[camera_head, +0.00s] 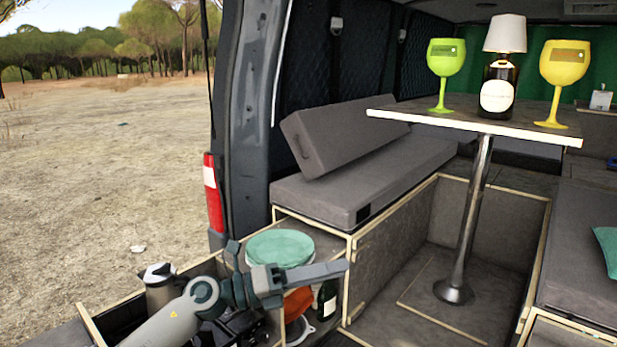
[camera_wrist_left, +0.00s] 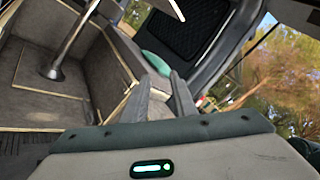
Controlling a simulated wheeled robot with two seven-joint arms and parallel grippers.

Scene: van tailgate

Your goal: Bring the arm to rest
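My left arm (camera_head: 178,322) comes in from the lower left in the head view. Its gripper (camera_head: 335,270) points right, in front of the teal round lid (camera_head: 280,247) and above the open storage box at the van's rear. In the left wrist view the two fingers (camera_wrist_left: 161,82) stand apart with a gap between them and nothing held. The head view shows the fingers nearly edge-on. My right arm and right gripper are in neither view.
A metal flask (camera_head: 160,287), an orange-red item (camera_head: 297,304) and a dark bottle (camera_head: 327,300) stand near the left arm. A table (camera_head: 465,122) on a post (camera_head: 470,215) bears a green goblet (camera_head: 440,68), a lamp (camera_head: 504,36) and a yellow goblet (camera_head: 563,72). Open ground lies left.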

